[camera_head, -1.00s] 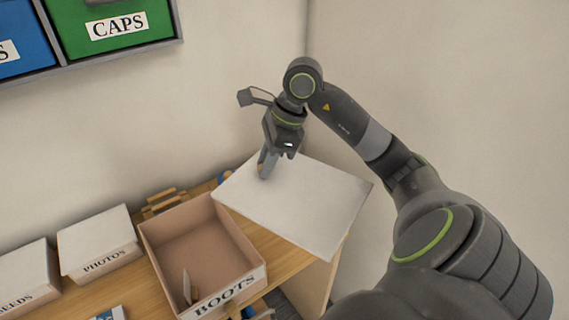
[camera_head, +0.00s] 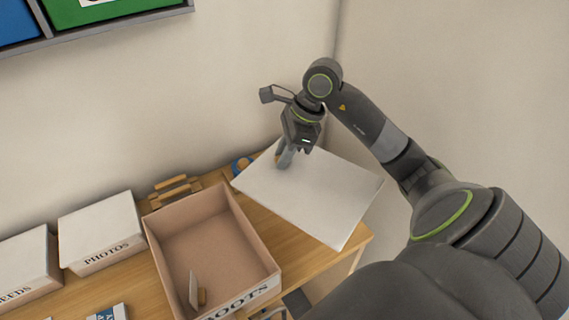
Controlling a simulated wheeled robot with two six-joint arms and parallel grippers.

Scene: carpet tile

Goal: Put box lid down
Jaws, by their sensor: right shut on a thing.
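A white rectangular box lid (camera_head: 318,198) is at the right end of the wooden table, beside the open box. My right gripper (camera_head: 284,160) is shut on the lid near its back left edge. The lid looks nearly flat; whether it touches the table is hard to tell. The open box (camera_head: 210,240), labelled BOOTS, stands on the table to the left of the lid. It has a small upright item inside near its front. My left gripper is out of view.
The wooden table (camera_head: 349,245) ends just right of the lid. A closed PHOTOS box (camera_head: 98,232) and a closed SEEDS box (camera_head: 28,265) stand on the left. A small wooden rack (camera_head: 172,190) and a blue item (camera_head: 242,165) are at the back by the wall. Bins hang above.

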